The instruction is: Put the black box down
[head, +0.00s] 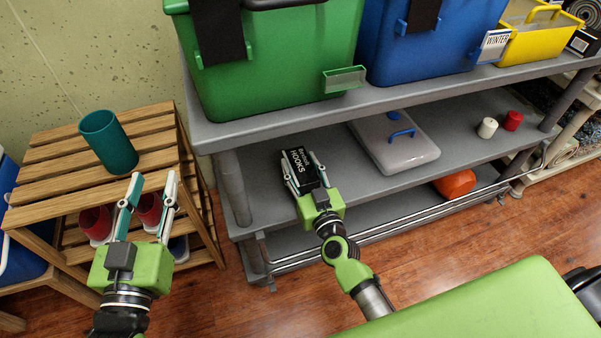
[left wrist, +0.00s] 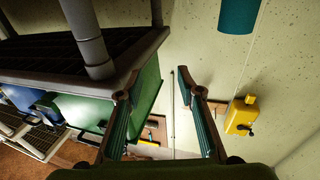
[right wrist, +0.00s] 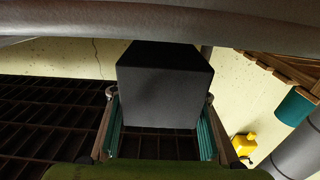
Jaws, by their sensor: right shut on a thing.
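The black box (head: 300,165), with white lettering reading "HOOKS", is between the fingers of my right gripper (head: 307,172), which is shut on it. It is at the left part of the grey middle shelf (head: 262,190), under the upper shelf. I cannot tell whether its base touches the shelf. In the right wrist view the black box (right wrist: 165,88) fills the space between the two fingers. My left gripper (head: 153,185) is open and empty, in front of the wooden slatted rack; its spread fingers also show in the left wrist view (left wrist: 155,95).
A white case (head: 394,145) with a blue handle lies right of the box, with white and red cylinders (head: 512,121) further right. A green bin (head: 275,65) and blue bin (head: 425,45) stand above. A teal cup (head: 109,142) stands on the wooden rack (head: 60,153).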

